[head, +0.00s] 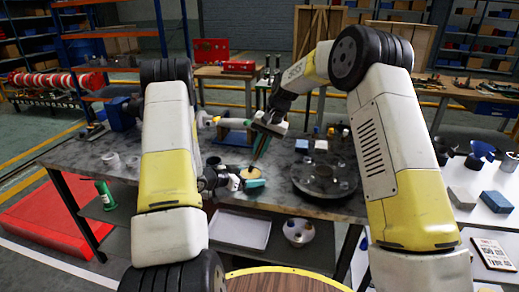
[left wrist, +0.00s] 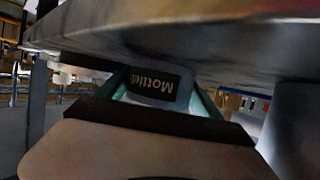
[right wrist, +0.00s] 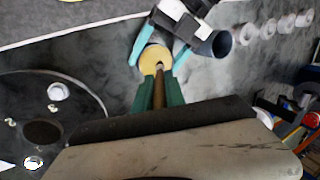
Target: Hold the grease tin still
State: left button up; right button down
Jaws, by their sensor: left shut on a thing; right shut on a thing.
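The grease tin (head: 251,172) stands at the front edge of the bench, its round yellow top showing. My left gripper (head: 253,182) is shut on it from the side. In the left wrist view an upside-down label on the tin (left wrist: 154,84) shows between the teal fingers. My right gripper (head: 262,148) is above the tin, pointing down. In the right wrist view it is shut on a slim brown wooden handle (right wrist: 159,88), whose far end is over or in the yellow tin top (right wrist: 150,60). The tool's tip is hidden.
A dark round tray (head: 325,188) with several small parts is right of the tin. A dark cup (right wrist: 219,43) and several pale rings (right wrist: 268,29) are beyond my left gripper. A blue stand (head: 235,138) is behind. A white tray (head: 240,229) is on the shelf below.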

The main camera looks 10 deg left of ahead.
jog(key=shift+f, duration=0.55)
dwell(1.1)
jog(key=shift+r, duration=3.55)
pick_arm(q)
jog(key=o, duration=1.8)
